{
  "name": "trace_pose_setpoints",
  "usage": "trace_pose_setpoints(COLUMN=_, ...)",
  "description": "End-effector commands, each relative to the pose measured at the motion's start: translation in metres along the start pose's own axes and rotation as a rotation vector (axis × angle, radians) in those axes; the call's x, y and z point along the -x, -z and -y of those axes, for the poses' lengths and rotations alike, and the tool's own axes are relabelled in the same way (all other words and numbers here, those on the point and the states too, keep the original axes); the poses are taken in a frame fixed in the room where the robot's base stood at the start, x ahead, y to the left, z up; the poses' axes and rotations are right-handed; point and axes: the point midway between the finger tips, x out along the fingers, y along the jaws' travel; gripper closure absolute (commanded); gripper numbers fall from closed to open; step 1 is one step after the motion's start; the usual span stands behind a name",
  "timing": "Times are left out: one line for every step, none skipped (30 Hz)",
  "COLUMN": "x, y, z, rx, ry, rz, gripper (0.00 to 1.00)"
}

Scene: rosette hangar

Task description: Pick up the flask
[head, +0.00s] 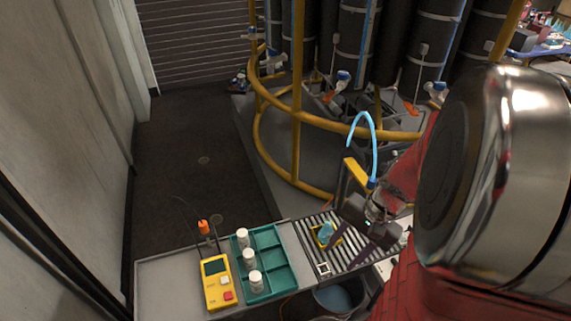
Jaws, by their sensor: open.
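A small blue-teal flask (326,232) sits on the grey roller conveyor (309,241), with a yellow frame or marking around its base. My gripper (346,238) is just to the right of the flask, with its two dark fingers spread apart. It is empty, and the flask appears near the gap between the fingertips. I cannot tell from this one view how far the fingers are above or short of it.
Left of the rollers, a teal tray (283,277) holds several white bottles (249,259). A yellow handheld meter (217,283) with an antenna lies beside it. Yellow railings (297,95) and dark cylinders rise behind. A bucket (338,299) stands below the front edge.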

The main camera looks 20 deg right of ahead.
Motion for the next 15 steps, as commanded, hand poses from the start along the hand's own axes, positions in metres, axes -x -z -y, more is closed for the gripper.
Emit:
trace_pose_setpoints(x=-0.006, y=0.004, z=-0.005, rx=-0.056, ry=0.022, rz=0.027, gripper=0.56)
trace_pose_setpoints(x=-0.008, y=0.006, z=-0.007, rx=-0.085, ry=0.036, rz=0.04, gripper=0.56)
trace_pose_setpoints(x=-0.012, y=0.009, z=-0.009, rx=-0.125, ry=0.055, rz=0.057, gripper=0.56)
trace_pose_setpoints(x=-0.015, y=0.011, z=-0.011, rx=-0.156, ry=0.07, rz=0.072, gripper=0.56)
trace_pose_setpoints(x=-0.018, y=0.012, z=-0.013, rx=-0.185, ry=0.085, rz=0.085, gripper=0.56)
trace_pose_setpoints(x=-0.021, y=0.015, z=-0.015, rx=-0.227, ry=0.106, rz=0.103, gripper=0.56)
trace_pose_setpoints(x=-0.024, y=0.017, z=-0.017, rx=-0.257, ry=0.121, rz=0.117, gripper=0.56)
trace_pose_setpoints(x=-0.026, y=0.019, z=-0.018, rx=-0.288, ry=0.139, rz=0.13, gripper=0.56)
trace_pose_setpoints(x=-0.03, y=0.021, z=-0.02, rx=-0.329, ry=0.161, rz=0.147, gripper=0.56)
trace_pose_setpoints(x=-0.032, y=0.024, z=-0.021, rx=-0.36, ry=0.177, rz=0.16, gripper=0.56)
trace_pose_setpoints(x=-0.035, y=0.026, z=-0.022, rx=-0.391, ry=0.196, rz=0.172, gripper=0.56)
trace_pose_setpoints(x=-0.038, y=0.029, z=-0.024, rx=-0.433, ry=0.219, rz=0.189, gripper=0.56)
trace_pose_setpoints(x=-0.04, y=0.032, z=-0.025, rx=-0.464, ry=0.238, rz=0.202, gripper=0.56)
trace_pose_setpoints(x=-0.042, y=0.034, z=-0.026, rx=-0.495, ry=0.257, rz=0.214, gripper=0.56)
trace_pose_setpoints(x=-0.045, y=0.038, z=-0.028, rx=-0.538, ry=0.283, rz=0.231, gripper=0.56)
